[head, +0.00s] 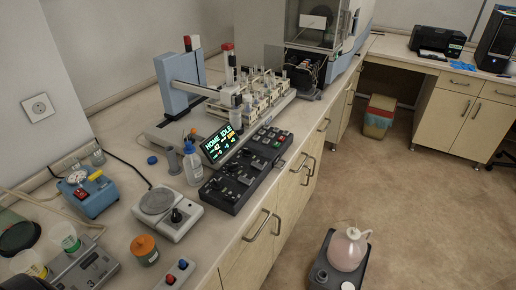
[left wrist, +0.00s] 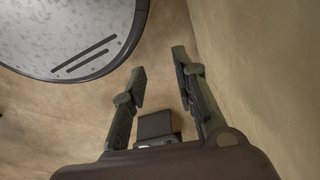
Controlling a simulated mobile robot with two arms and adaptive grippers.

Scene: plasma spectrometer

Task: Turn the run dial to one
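A black control panel (head: 246,170) with several knobs and buttons lies along the front edge of the bench. A small screen (head: 220,142) behind it reads "HOME IDLE". The panel's labels are too small to read, so I cannot tell which knob is the run dial or where it points. My left gripper (left wrist: 160,76) shows in the left wrist view, with its two fingers spread apart and nothing between them. It is above the floor, away from the panel. Neither gripper shows in the head view.
A stirrer plate (head: 157,201) with a black knob stands left of the panel, and a wash bottle (head: 193,166) stands behind it. Sample racks (head: 262,92) are farther back. A black floor tray (head: 322,274) holds a pink-tinted jug (head: 346,250). The floor in front is otherwise clear.

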